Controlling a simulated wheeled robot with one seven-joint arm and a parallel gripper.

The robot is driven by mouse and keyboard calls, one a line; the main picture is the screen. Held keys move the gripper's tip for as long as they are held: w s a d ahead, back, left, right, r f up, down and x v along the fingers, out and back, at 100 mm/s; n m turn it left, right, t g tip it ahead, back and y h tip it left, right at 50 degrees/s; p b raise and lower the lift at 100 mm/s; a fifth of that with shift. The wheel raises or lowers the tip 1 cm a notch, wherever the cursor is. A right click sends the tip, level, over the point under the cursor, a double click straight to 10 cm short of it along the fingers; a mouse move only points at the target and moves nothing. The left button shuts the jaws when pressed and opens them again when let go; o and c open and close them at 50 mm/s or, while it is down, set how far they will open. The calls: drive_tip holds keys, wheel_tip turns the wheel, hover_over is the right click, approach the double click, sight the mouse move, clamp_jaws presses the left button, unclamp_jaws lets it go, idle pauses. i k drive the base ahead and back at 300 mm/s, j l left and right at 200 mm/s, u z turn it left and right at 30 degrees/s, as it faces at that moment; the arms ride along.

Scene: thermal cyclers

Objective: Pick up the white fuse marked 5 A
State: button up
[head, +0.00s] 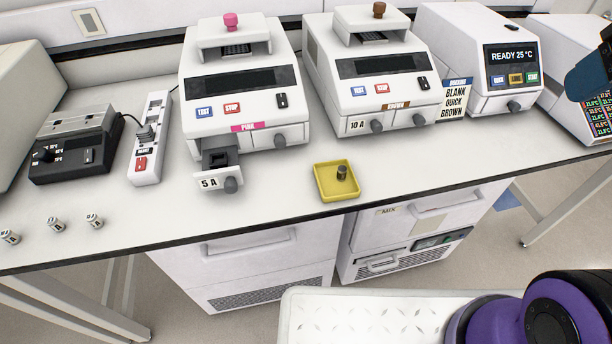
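Three small white fuses lie at the front left of the bench in the head view: a left one (10,237), a middle one (56,225) and a right one (94,221). They have dark markings too small to read, so I cannot tell which is marked 5 A. The pink-labelled cycler (235,120) has a drawer marked 5 A (219,176) pulled out at its front. No gripper fingers show. Purple and black parts of my arm (570,312) are at the lower right.
A yellow tray (322,190) holds a dark small cylinder (342,172). A black device (75,155) and a white power strip (150,150) stand behind the fuses. A brown-labelled cycler (370,95) stands right of the pink one. Bench around the fuses is clear; its front edge is close.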

sight(55, 223)
drive_tip(key=u, duration=1.35)
